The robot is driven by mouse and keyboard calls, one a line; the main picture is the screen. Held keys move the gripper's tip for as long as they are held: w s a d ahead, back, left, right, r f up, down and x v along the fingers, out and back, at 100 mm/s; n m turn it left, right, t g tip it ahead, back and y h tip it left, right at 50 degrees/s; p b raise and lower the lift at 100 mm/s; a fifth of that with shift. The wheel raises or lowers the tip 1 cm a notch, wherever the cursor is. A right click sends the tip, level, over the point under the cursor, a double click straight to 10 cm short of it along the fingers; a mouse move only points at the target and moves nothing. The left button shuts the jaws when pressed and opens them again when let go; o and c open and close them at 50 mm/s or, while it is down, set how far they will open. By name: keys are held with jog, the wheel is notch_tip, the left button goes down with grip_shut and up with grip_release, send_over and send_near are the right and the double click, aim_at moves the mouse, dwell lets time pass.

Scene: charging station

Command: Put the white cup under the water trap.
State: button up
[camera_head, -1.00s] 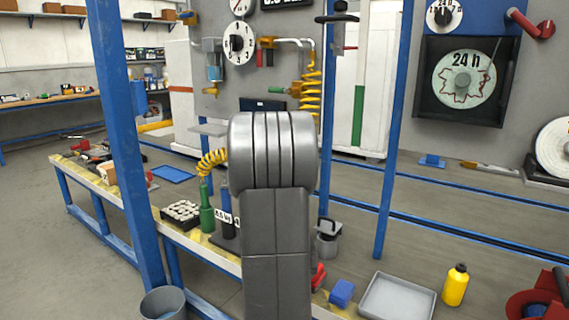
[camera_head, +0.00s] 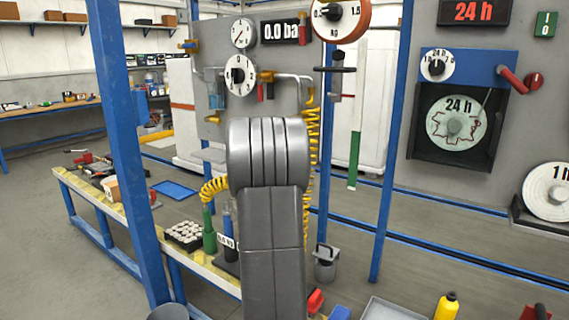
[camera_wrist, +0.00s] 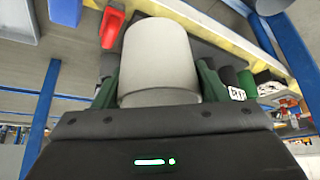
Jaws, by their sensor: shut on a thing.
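The white cup (camera_wrist: 158,50) fills the middle of the wrist view. My gripper (camera_wrist: 158,88) is shut on it, with one dark finger on each side. In the head view my grey arm hides the gripper and the cup. What looks like the water trap (camera_head: 215,90), a small bluish clear bowl under a grey fitting, hangs on the grey wall panel, left of the round dial. The cup's distance from the trap cannot be told.
A blue post (camera_head: 125,150) stands left of my arm, and another blue post (camera_head: 388,150) to the right. A yellow coiled hose (camera_head: 215,187) hangs close to my arm. A narrow bench (camera_head: 100,195) with a green bottle (camera_head: 209,235) runs below the panel.

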notch_tip(320, 180, up, 12)
jog(key=p, duration=1)
jog(key=shift+p, duration=0.35)
jog(key=shift+r, duration=0.1)
